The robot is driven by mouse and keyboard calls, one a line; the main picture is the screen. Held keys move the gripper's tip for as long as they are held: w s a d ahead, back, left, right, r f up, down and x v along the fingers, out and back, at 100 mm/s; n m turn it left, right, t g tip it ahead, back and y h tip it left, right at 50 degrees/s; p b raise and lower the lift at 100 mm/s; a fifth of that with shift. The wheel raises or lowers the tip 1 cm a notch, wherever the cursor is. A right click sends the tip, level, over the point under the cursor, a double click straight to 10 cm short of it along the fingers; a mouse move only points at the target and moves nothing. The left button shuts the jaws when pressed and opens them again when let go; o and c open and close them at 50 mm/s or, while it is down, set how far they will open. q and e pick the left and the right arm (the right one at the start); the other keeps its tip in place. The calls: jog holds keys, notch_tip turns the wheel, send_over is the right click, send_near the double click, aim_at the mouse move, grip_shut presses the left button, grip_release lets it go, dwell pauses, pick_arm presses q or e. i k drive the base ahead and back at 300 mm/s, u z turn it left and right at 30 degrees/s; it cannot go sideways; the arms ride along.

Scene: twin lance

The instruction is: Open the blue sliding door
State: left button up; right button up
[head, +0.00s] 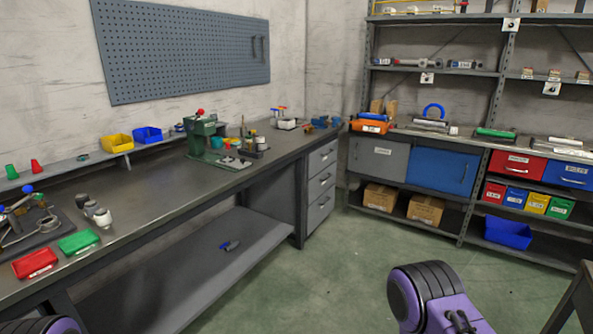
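The blue sliding door (441,170) is on the low cabinet of the shelving unit at the right of the head view. It sits beside a grey door panel (378,158) and has a small dark vertical handle near its right edge. The blue panel covers the right half of the cabinet front. Purple and black parts of my arms show at the bottom right and bottom left corner, well short of the door. Neither of my grippers is in the picture.
A long grey workbench (150,205) with trays and tools runs along the left wall. Cardboard boxes (425,209) stand below the cabinet. Red and blue drawers are right of the door. A dark table edge (578,300) is at the lower right. The green floor between is clear.

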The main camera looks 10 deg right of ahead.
aim_at(440, 169)
jog(key=z, duration=0.55)
jog(key=i, duration=1.15)
jog(key=z, duration=1.2)
jog(key=i, duration=1.85)
jog(key=z, duration=0.3)
jog(key=i, duration=1.4)
